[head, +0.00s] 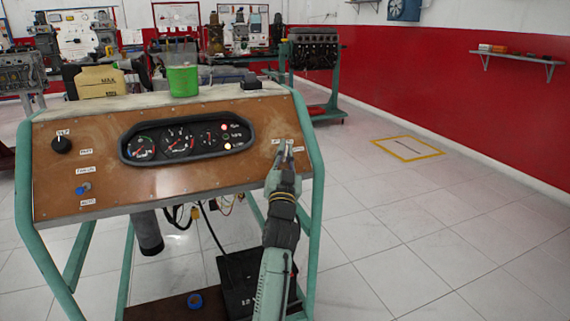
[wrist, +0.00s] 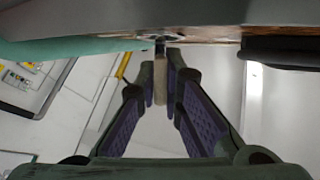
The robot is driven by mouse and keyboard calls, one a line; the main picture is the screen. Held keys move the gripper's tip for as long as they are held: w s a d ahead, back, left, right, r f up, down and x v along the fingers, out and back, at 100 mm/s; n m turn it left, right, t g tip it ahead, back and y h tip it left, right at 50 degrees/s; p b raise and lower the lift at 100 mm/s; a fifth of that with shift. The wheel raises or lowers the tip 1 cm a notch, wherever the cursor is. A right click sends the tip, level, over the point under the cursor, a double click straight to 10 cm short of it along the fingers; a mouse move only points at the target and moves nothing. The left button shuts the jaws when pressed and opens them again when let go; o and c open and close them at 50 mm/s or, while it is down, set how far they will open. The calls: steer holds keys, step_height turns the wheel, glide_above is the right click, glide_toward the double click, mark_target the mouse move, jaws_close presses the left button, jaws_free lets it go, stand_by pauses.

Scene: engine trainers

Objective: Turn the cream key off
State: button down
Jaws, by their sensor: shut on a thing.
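The cream key (wrist: 160,84) shows in the wrist view between my two fingers, with its far end at the panel edge. My gripper (wrist: 161,90) is shut on it, one finger pad on each side. In the head view my gripper (head: 287,150) reaches the right end of the brown instrument panel (head: 95,128), beside small white labels. The fingers hide the key there, and its turn angle cannot be told. Two lamps on the gauge cluster (head: 188,141) glow, one red and one whitish.
A black knob (head: 61,144) and a blue-tipped switch (head: 82,190) sit on the panel's left side. The tiled floor to the right is clear.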

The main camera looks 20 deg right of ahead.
steer(key=n+y+b, duration=0.1)
steer(key=b, duration=0.2)
steer(key=f+n+t+y+b, duration=0.1)
steer(key=n+b, duration=0.1)
steer(key=b, duration=0.1)
steer(key=shift+d+f+y, duration=0.1)
steer(key=shift+d+y, duration=0.1)
steer(key=shift+y, duration=0.2)
steer(key=n+t+y+b, duration=0.1)
steer(key=n+y+b, duration=0.1)
steer(key=b, duration=0.4)
steer(key=shift+a+n+y, duration=0.1)
steer(key=shift+n+y, duration=0.2)
steer(key=shift+y, duration=0.1)
steer(key=n+y+b, duration=0.1)
steer(key=b, duration=0.1)
steer(key=n+y+b, duration=0.1)
steer(key=y+b, duration=0.1)
steer(key=shift+a+r+b, duration=0.1)
steer(key=shift+r+b, duration=0.25)
steer(key=shift+b, duration=0.05)
steer(key=shift+r+n+y+b, duration=0.25)
steer(key=shift+n+y+b, duration=0.35)
steer(key=shift+b, duration=0.15)
steer(key=shift+r, duration=0.1)
steer(key=c, duration=1.7)
jaws_free()
